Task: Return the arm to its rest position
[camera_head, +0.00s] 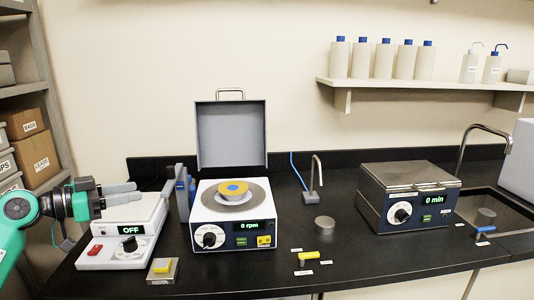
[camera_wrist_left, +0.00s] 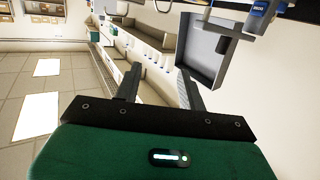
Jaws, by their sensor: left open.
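My left arm comes in from the left in the head view. Its gripper (camera_head: 121,194) is open and empty, held above the white box whose display reads OFF (camera_head: 128,231). In the left wrist view the two fingers of the gripper (camera_wrist_left: 160,85) stand apart with nothing between them. That view is turned sideways and shows the wall, the shelf and the grey lid (camera_wrist_left: 212,50). My right gripper is not in view.
A spinner (camera_head: 222,231) reading 0 rpm stands with its lid (camera_head: 231,134) raised. A yellow-topped block (camera_head: 162,268) lies at the front. A blue box (camera_head: 406,200) reading 0 min stands right, beside a sink (camera_head: 492,215). Shelving (camera_head: 50,90) is at far left.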

